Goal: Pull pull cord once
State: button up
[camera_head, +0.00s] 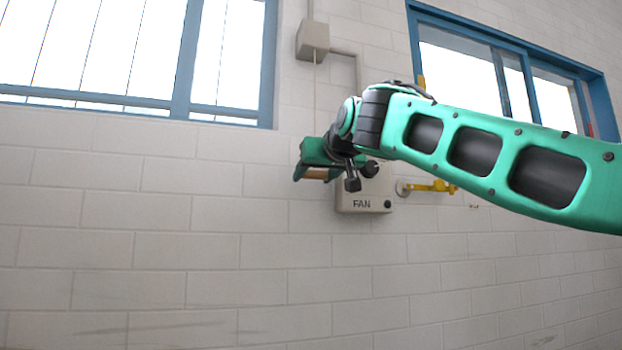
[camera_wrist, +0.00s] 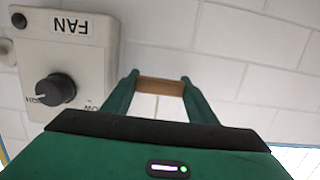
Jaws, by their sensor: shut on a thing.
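The pull cord (camera_head: 316,100) hangs straight down from a small beige ceiling-switch-like box (camera_head: 312,38) on the wall, beside the left window. Its lower end goes behind my gripper (camera_head: 312,173) in the head view. My gripper is shut on the cord's wooden handle (camera_head: 317,174). In the wrist view the brown handle (camera_wrist: 161,86) lies crosswise between the two green fingertips, touching both. I cannot tell whether the cord is taut.
A grey FAN control box (camera_head: 350,205) with a black knob (camera_wrist: 55,90) is on the wall close to my gripper. A yellow valve lever (camera_head: 432,187) is just to its right. A conduit (camera_head: 357,72) runs above. The brick wall lower left is clear.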

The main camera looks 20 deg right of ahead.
jog(key=shift+f, duration=1)
jog(key=shift+r, duration=1.55)
jog(key=o, duration=1.1)
jog(key=s, duration=0.3)
jog(key=s+r, duration=0.1)
jog(key=s, duration=0.6)
jog(key=shift+s+r, duration=0.25)
